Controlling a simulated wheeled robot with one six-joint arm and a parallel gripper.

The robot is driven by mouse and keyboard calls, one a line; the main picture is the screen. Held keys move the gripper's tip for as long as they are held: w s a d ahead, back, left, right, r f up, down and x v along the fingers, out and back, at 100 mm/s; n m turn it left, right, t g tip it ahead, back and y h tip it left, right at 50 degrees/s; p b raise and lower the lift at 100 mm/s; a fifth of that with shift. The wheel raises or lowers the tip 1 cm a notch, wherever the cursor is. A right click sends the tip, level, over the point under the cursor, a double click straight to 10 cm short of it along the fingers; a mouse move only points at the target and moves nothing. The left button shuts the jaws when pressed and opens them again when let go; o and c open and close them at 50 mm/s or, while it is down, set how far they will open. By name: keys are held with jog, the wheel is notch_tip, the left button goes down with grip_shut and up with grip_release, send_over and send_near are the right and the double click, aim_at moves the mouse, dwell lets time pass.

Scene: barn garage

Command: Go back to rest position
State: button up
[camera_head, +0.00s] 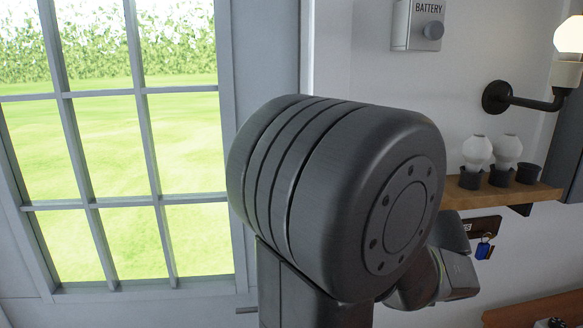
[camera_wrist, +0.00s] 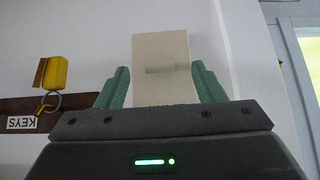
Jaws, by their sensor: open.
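My gripper (camera_wrist: 160,74) shows in the wrist view with its two green fingers apart, so it is open. The fingers do not show there.
A wall shelf (camera_head: 520,190) with bulbs in dark holders is at the right, under a lit wall lamp (camera_head: 568,45). A battery box (camera_head: 417,25) hangs above. A key rack (camera_wrist: 22,106) with a yellow-tagged key (camera_wrist: 56,72) is left in the wrist view. A window (camera_head: 140,95) is at left.

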jog(key=x, duration=0.4)
jog(key=shift+s, duration=0.1)
jog(key=shift+s+f+t, duration=0.1)
jog(key=shift+s+t, duration=0.1)
jog(key=shift+t, duration=0.4)
jog(key=shift+f+t, duration=0.15)
jog(key=shift+t, duration=0.25)
jog(key=shift+f, duration=0.15)
jog(key=t+b, duration=0.2)
jog(key=b, duration=0.1)
jog(key=f+t+y+b, duration=0.1)
jog(key=b, duration=0.1)
jog(key=shift+f+t+b, duration=0.3)
jog(key=shift+t+b, duration=0.1)
jog(key=t+b, duration=0.1)
jog(key=b, duration=0.3)
jog(key=f+t+b, duration=0.1)
jog(key=b, duration=0.3)
jog(key=shift+t, duration=0.3)
jog(key=t+b, duration=0.1)
jog(key=b, duration=0.2)
jog(key=shift+w+f+b, duration=0.1)
jog(key=shift+w+b, duration=0.05)
jog(key=shift+b, duration=0.25)
jog(key=shift+t+y+b, duration=0.3)
jog(key=shift+b, duration=0.4)
